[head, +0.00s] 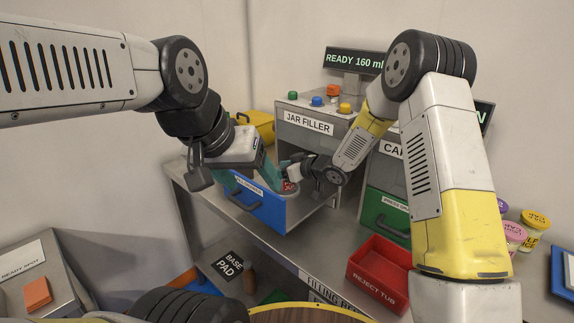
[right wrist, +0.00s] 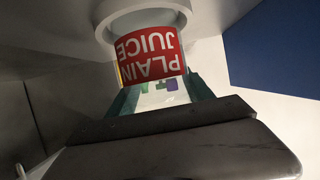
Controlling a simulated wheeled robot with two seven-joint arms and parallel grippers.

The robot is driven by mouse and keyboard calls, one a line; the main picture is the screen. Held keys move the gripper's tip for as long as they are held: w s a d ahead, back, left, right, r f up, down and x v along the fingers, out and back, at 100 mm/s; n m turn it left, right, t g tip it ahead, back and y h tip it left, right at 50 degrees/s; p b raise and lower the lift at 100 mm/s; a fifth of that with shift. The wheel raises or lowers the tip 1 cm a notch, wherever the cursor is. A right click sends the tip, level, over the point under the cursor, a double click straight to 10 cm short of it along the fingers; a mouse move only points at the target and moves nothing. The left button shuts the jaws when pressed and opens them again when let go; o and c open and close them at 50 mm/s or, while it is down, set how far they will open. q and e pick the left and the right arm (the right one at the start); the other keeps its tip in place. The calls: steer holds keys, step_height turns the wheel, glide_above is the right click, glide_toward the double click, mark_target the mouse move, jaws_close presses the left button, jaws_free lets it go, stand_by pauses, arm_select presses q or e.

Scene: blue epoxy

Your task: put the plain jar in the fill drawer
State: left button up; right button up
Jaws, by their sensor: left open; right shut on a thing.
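The plain jar (right wrist: 152,58) has a red label reading "PLAIN JUICE", upside down in the right wrist view. My right gripper (right wrist: 160,98) is shut on it. In the head view a bit of the jar's red label (head: 289,186) shows at the open fill drawer (head: 262,210), which is blue fronted and pulled out below the jar filler (head: 310,124). A pale ring (right wrist: 140,16) lies at the jar's end; I cannot tell whether the jar rests in it. My left gripper (head: 250,182) is open and empty at the drawer's front, near its handle.
A green drawer (head: 384,213) is shut, right of the fill drawer. A red reject tub (head: 378,272) stands on the bench at front right. Several lidded tubs stand far right. A yellow case (head: 258,122) is behind my left gripper. A black base pad (head: 230,265) lies lower down.

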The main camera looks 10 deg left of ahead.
steer(key=o, duration=1.4)
steer(key=shift+c, duration=0.2)
steer(key=shift+r, duration=0.2)
steer(key=v, duration=1.2)
steer(key=shift+f, duration=0.1)
